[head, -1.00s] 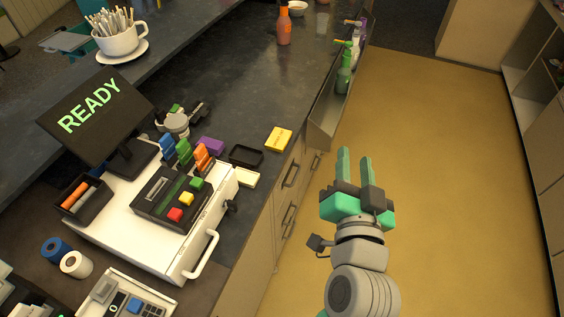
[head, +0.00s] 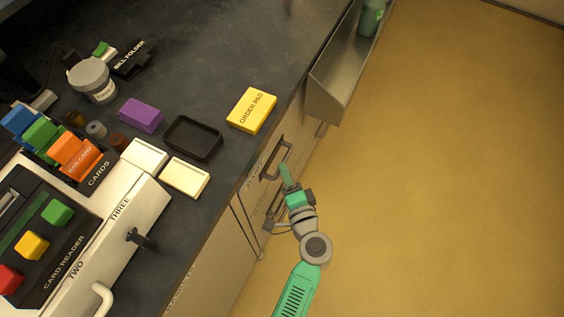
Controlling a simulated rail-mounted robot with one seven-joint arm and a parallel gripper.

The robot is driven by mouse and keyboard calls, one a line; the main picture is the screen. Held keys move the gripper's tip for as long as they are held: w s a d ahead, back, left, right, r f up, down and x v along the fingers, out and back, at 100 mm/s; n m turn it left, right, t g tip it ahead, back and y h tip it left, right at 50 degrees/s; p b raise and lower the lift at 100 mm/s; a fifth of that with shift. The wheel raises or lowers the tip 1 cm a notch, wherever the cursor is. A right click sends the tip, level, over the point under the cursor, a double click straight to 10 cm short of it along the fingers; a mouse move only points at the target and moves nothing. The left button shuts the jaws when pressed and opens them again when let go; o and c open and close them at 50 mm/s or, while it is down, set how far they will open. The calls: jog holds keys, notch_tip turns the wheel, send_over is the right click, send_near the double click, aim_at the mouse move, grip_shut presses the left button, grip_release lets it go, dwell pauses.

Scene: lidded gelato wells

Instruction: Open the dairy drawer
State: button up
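A beige drawer front (head: 291,131) under the dark counter has a dark bar handle (head: 266,172). A small label lies beside the handle, too small to read surely. My gripper (head: 285,171) is at the right end of this handle, its fingertips close to the bar. The fingers overlap in this view, so I cannot tell whether they are open, or whether they touch or surround the bar. A lower front with another handle is partly hidden by my gripper. The drawer looks flush with the cabinet.
A metal trough (head: 335,85) with a green bottle (head: 371,18) juts from the counter front beyond the drawer. A yellow order pad (head: 251,110), black tray (head: 193,137) and white card machine (head: 135,215) stand on the counter. The tan floor at right is clear.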

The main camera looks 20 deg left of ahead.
jog(key=x, duration=0.4)
jog(key=shift+b, duration=0.35)
grip_shut()
